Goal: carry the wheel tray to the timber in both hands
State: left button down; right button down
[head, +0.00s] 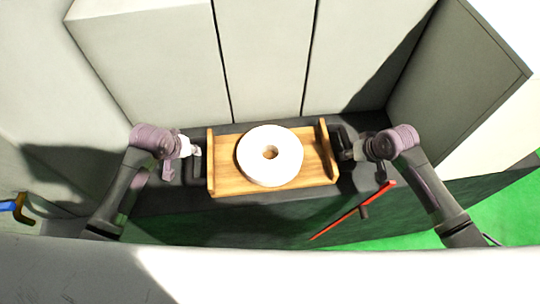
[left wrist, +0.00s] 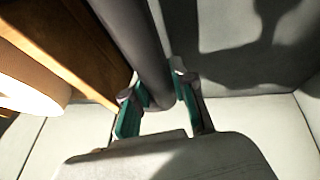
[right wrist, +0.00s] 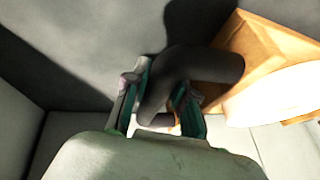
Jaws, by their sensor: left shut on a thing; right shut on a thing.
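The wooden wheel tray (head: 223,180) is in the middle of the head view, with a raised board at each end. A thick white wheel (head: 285,160) with a centre hole lies flat on it. My left gripper (head: 193,162) is at the tray's left end, shut on a dark handle (left wrist: 130,35), as the left wrist view shows. My right gripper (head: 350,147) is at the right end, shut on the other dark handle (right wrist: 215,64). The tray looks roughly level. Whether it touches the dark surface below is unclear. I cannot make out the timber.
Pale grey panels (head: 265,55) stand behind the tray, and a dark grey panel (head: 455,85) stands at the right. A red bar (head: 340,221) lies in front, right of centre. A pale ledge (head: 270,275) crosses the front. Green floor (head: 500,215) shows at the right.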

pick_arm(q)
jog(key=shift+w+r, duration=0.25)
pick_arm(e)
jog(key=shift+w+r, duration=0.25)
